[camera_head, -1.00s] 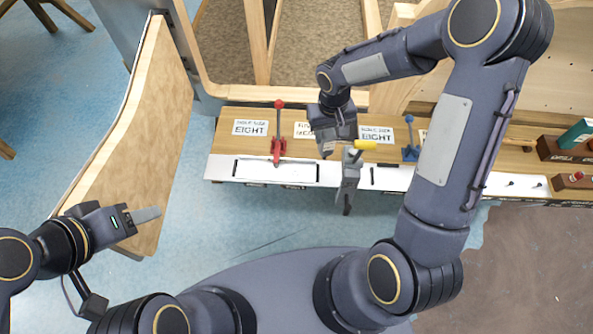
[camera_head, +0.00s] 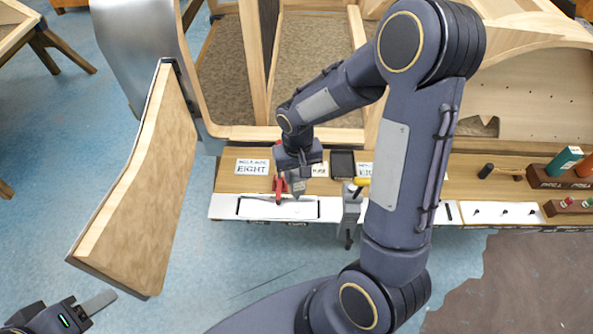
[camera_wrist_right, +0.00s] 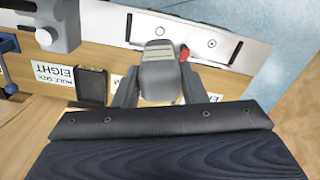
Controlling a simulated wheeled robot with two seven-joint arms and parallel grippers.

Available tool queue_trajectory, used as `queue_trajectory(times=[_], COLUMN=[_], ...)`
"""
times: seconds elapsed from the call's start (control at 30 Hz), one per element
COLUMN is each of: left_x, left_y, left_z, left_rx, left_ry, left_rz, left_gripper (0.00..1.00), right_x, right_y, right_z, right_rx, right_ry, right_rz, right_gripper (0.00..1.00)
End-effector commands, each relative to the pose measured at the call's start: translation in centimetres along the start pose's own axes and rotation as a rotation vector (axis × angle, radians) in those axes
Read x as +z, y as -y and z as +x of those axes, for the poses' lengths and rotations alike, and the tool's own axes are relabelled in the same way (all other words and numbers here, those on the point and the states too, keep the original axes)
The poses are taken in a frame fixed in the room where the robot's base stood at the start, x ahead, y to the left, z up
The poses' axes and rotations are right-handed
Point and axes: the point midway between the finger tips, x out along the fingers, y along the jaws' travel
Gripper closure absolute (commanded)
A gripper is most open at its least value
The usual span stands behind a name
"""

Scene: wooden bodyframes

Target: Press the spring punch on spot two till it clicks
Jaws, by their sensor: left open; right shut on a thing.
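My right gripper (camera_head: 297,180) is shut on a grey blocky tool, likely the spring punch (camera_wrist_right: 160,75), whose lower end shows between the fingers in the right wrist view. It is over the white strip (camera_head: 235,208) at the left of the bench. In the right wrist view the strip (camera_wrist_right: 228,45) carries small round marks (camera_wrist_right: 160,31) and (camera_wrist_right: 211,43). The punch's far end is close to them; I cannot tell whether it touches, or which mark is spot two. My left gripper (camera_head: 92,308) is open and empty at the lower left, away from the bench.
A red toggle clamp (camera_head: 279,185) stands just beside the right gripper. A grey clamp with a yellow handle (camera_head: 350,205) grips the bench edge further right. A black pad (camera_head: 343,163) lies behind. A wooden panel (camera_head: 140,190) stands left.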

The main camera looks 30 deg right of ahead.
Motion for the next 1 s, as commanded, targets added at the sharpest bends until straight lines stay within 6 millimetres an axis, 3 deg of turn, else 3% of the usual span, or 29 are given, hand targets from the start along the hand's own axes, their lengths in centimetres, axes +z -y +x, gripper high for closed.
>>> queue_trajectory(times=[0.43,1.0], left_x=[1.8,2.0], left_y=[1.6,1.9], left_z=[3.6,4.1], left_rx=[0.000,0.000], left_ry=[0.000,0.000], left_rz=[0.000,0.000], left_gripper=[0.50,0.50], right_x=[0.0,0.0], right_y=[0.0,0.0], right_z=[5.7,6.3], right_rx=[0.000,0.000], right_ry=[0.000,0.000], right_rz=[-0.002,-0.001], right_gripper=[0.94,0.94])
